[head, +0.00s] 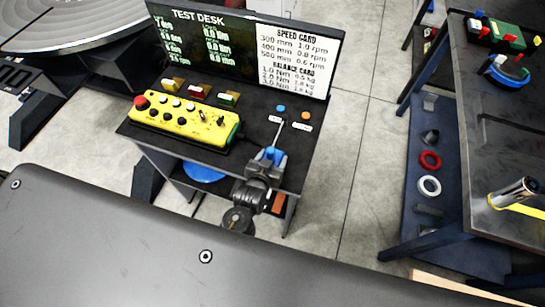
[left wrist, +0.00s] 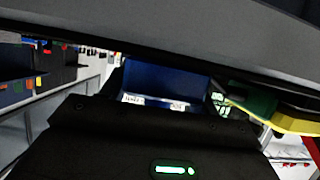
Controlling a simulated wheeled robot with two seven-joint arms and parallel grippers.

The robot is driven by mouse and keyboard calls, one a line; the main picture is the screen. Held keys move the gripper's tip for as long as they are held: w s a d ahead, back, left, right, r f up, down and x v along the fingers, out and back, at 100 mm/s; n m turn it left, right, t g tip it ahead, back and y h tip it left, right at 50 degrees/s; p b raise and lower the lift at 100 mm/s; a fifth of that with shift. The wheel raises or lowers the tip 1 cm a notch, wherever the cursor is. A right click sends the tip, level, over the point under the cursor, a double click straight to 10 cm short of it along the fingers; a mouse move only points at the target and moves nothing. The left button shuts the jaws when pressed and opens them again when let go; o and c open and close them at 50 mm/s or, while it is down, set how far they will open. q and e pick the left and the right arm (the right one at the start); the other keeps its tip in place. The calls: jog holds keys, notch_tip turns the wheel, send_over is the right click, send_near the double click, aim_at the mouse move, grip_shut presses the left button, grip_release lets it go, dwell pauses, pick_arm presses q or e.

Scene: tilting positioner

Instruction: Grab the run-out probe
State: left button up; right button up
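A gripper with blue parts (head: 270,154), which I take to be my left, is at the front right edge of the test desk. A thin pale rod (head: 275,134) stands out just beyond it, towards a white label; it may be the run-out probe, but I cannot tell for sure. Whether the fingers are open or closed around it is too small to see. The left wrist view shows a black body with a green light (left wrist: 175,169) and no fingertips. My right gripper is in neither view.
The yellow pendant (head: 185,120) lies on the test desk left of the gripper; it also shows in the left wrist view (left wrist: 285,115). A screen (head: 245,45) stands behind. A dark table (head: 490,130) stands right.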

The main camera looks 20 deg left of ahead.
pick_arm(q)
jog(key=c, duration=0.9)
jog(key=shift+r, duration=0.1)
jog(key=shift+c, duration=0.2)
jog(key=shift+r, duration=0.1)
jog(key=shift+r+b, duration=0.45)
jog(key=shift+r, duration=0.1)
jog(key=s+r, duration=0.1)
jog(key=r, duration=0.1)
jog(key=s+a+r+b, duration=0.1)
jog(key=r, duration=0.1)
jog(key=s+r, duration=0.2)
jog(key=shift+a+r, duration=0.2)
jog(key=shift+r, duration=0.15)
jog(key=s+a+r+b, duration=0.2)
jog(key=s+r, duration=0.3)
jog(key=s, duration=0.4)
jog(key=shift+a, duration=0.7)
